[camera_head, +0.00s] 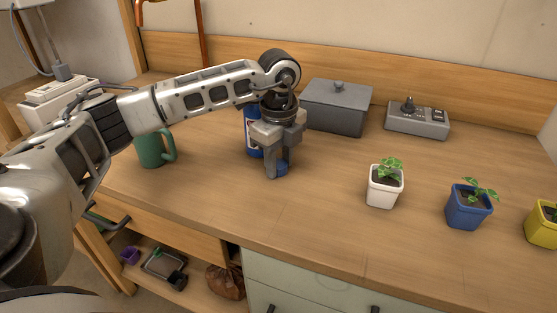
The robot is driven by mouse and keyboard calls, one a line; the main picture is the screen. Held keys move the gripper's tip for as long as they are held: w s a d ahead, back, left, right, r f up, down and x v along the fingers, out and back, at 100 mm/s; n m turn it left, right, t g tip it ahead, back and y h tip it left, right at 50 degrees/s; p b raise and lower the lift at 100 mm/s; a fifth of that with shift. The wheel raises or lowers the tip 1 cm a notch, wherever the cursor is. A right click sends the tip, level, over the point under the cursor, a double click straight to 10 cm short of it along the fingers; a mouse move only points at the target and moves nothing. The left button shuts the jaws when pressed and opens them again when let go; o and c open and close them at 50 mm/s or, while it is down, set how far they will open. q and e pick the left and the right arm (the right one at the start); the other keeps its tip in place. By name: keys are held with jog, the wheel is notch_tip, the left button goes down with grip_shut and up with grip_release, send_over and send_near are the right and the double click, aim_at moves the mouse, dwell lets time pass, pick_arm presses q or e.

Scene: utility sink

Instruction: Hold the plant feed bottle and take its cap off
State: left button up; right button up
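The plant feed bottle (251,137) is blue with a pale label. It stands upright on the wooden worktop, partly hidden behind my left gripper, and its top is hidden. My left gripper (281,165) points down just right of and in front of the bottle. A small blue cap (281,169) is between its two fingertips, low over or at the worktop. The fingers look closed on the cap's sides; whether the cap touches the wood is hard to tell. My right gripper is not in view.
A green mug (154,150) stands left of the bottle. A grey lidded box (338,107) and a grey control box (417,121) are behind. White (384,193), blue (468,212) and yellow (541,228) plant pots stand at right. The worktop between bottle and pots is clear.

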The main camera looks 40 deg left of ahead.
aim_at(280, 165)
pick_arm(q)
jog(key=shift+o, duration=1.2)
jog(key=shift+s+d+f, duration=0.1)
jog(key=shift+s+f, duration=0.05)
jog(key=shift+f, duration=0.55)
jog(key=shift+g, duration=0.3)
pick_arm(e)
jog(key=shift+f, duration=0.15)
pick_arm(q)
jog(key=shift+r+p, duration=0.3)
jog(key=shift+r, duration=0.15)
notch_tip(280, 165, up, 13)
jog(key=shift+f, duration=0.15)
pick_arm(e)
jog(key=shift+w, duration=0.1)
